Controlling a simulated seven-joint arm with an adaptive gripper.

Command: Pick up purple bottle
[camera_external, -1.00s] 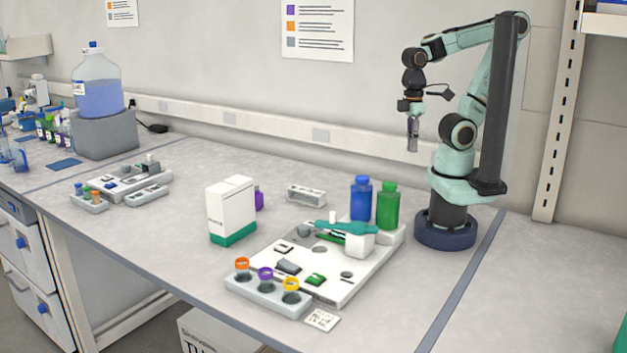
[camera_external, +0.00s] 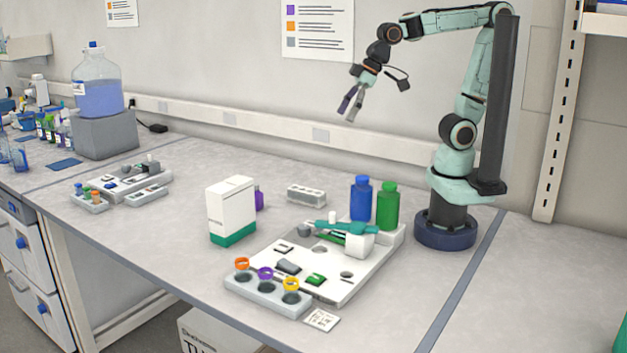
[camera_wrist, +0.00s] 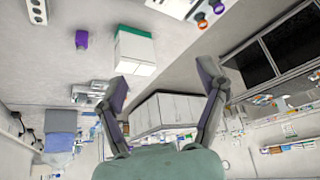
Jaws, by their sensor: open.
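The purple bottle (camera_external: 259,198) stands on the bench behind a white and green box (camera_external: 231,211), which hides most of it in the external view. In the wrist view the purple bottle (camera_wrist: 82,39) is fully seen at the upper left, beside the box (camera_wrist: 134,50) and apart from it. My gripper (camera_external: 347,111) is open and empty, high above the bench, to the right of the bottle in the external view. Its two spread fingers (camera_wrist: 164,82) show in the wrist view with nothing between them.
A blue bottle (camera_external: 361,199) and a green bottle (camera_external: 388,206) stand near my base. A white tray (camera_external: 345,290) with small parts and a rack with coloured rings (camera_external: 266,294) lie in front. A small grey rack (camera_external: 306,195) stands right of the purple bottle. Bare bench lies left of the box.

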